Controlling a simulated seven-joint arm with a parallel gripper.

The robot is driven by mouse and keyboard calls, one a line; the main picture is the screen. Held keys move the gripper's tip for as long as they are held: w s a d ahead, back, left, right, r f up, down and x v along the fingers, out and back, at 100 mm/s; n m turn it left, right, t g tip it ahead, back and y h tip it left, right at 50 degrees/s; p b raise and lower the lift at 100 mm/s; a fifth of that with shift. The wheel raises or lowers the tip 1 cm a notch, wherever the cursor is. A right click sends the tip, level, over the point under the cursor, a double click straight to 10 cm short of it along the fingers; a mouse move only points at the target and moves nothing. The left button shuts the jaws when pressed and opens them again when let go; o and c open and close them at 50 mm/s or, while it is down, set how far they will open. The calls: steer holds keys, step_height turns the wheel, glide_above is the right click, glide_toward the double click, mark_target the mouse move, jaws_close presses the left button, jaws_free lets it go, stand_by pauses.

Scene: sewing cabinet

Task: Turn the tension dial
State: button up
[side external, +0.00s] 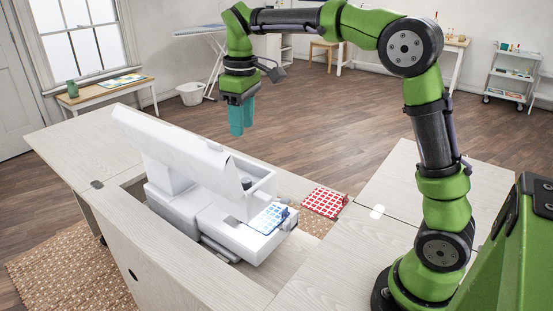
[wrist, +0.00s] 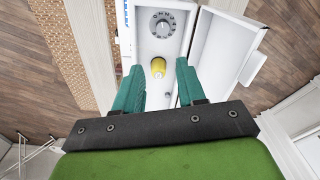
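The white sewing machine (side external: 175,150) sits in the cabinet opening. In the wrist view a round grey dial (wrist: 162,24) with markings around it is on a white face of the machine, near the top of the picture. I take it as the tension dial; I cannot make it out surely in the side view. A yellow cylinder-like part (wrist: 158,67) shows below the dial, between the fingers in the picture. My gripper (side external: 242,130) hangs above and behind the machine head, pointing down. Its two teal fingers (wrist: 159,67) are apart, with nothing held. It appears clear of the machine.
Blue patterned cloth (side external: 268,218) lies on the machine bed. Red-and-white checked cloth (side external: 324,202) lies to its right. The pale wooden cabinet top (side external: 75,150) surrounds the machine. The air around my gripper is free. Tables, an ironing board (side external: 200,31) and a cart stand far back.

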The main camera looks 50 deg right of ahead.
mark_target(246, 180)
steer(key=shift+n, duration=0.9)
steer(key=f, duration=1.4)
steer(key=shift+s+a+f, duration=0.25)
steer(key=shift+a+f, duration=0.05)
jaws_close()
